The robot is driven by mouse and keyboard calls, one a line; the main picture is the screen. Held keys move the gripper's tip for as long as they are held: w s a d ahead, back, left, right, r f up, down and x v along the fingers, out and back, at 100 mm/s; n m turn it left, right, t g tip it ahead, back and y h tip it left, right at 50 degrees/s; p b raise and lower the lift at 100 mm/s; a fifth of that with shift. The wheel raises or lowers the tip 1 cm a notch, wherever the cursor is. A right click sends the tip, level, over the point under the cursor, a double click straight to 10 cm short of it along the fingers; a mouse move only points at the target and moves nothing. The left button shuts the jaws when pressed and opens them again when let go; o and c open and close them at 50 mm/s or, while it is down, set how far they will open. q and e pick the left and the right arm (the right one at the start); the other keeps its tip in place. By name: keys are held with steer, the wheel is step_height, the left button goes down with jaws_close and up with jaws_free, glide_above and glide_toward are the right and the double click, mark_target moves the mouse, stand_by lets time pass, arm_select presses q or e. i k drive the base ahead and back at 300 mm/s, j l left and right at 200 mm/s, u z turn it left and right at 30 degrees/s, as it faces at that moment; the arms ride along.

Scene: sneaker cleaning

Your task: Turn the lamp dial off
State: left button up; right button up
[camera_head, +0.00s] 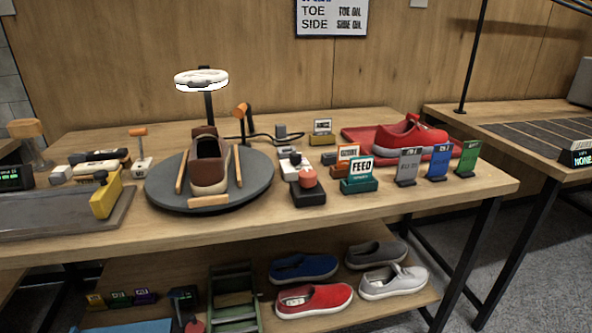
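A ring lamp (201,78) with a bright white ring stands on a dark post behind the round grey turntable (265,185). I cannot tell for sure which part is its dial. Small control-like things near it are a white and dark block (293,160), a black box with a red knob (308,178) and an orange-topped post (242,111). A dark cable runs behind the turntable. A brown and beige shoe (209,165) sits on the turntable between orange bars. Neither of my grippers is in view.
Label stands, among them a FEED sign (359,172), line the table's right front. A red sneaker (410,137) lies on a red mat behind them. A grey tray (60,218) with a yellow block is at left. Several shoes stand on the lower shelf. The table's front edge is mostly clear.

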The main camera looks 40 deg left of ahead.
mark_target(295, 157)
steer(key=u, duration=1.6)
